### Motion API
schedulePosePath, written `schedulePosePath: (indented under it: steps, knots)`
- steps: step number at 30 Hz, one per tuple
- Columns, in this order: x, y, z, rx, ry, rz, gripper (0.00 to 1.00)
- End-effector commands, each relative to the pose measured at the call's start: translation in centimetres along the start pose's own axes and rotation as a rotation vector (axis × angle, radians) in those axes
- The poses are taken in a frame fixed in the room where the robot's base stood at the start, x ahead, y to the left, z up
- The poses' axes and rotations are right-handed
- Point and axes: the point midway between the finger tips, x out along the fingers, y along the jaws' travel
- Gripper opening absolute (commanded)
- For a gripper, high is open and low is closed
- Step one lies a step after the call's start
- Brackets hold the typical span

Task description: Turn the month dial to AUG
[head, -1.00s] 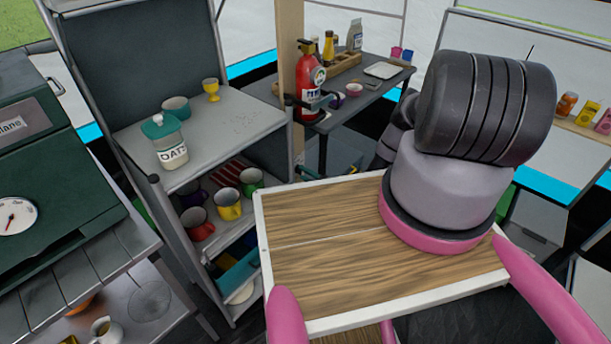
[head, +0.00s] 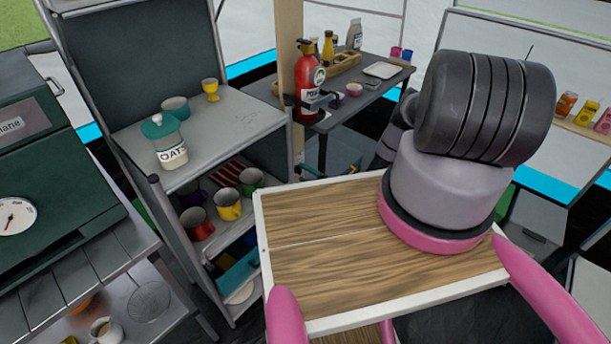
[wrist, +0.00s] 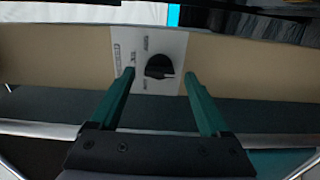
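The month dial (wrist: 158,66) is a round black knob on a white plate (wrist: 174,46) in the wrist view. The plate is fixed to a tan board. Small dark labels ring the knob, but they are too small and blurred to read, so I cannot tell which month it points to. My gripper (wrist: 158,75) is open, with its two green fingers apart and nothing between them. The fingertips appear to the left and right of the knob, pointing toward the board; I cannot tell how far short of it they are.
The tan board (wrist: 70,55) spans the wrist view, with a dark surface below it. In the head view, a grey shelf unit (head: 225,125) holds an oats jar (head: 166,140) and mugs. A red fire extinguisher (head: 307,85) hangs on a post. A green stove (head: 50,190) stands left.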

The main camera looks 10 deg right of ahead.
Motion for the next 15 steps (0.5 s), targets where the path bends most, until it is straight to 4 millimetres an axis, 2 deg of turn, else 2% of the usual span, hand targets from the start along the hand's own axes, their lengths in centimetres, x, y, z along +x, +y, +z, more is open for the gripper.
schedulePosePath:
  steps: [4, 7, 15]
  knots:
    - [-0.3, 0.0, 0.0, 0.0, 0.0, 0.0, 0.8]
    - [-1.4, 0.0, 0.1, 0.001, -0.002, -0.001, 0.8]
    - [-6.7, 0.0, 0.1, 0.001, -0.003, -0.001, 0.8]
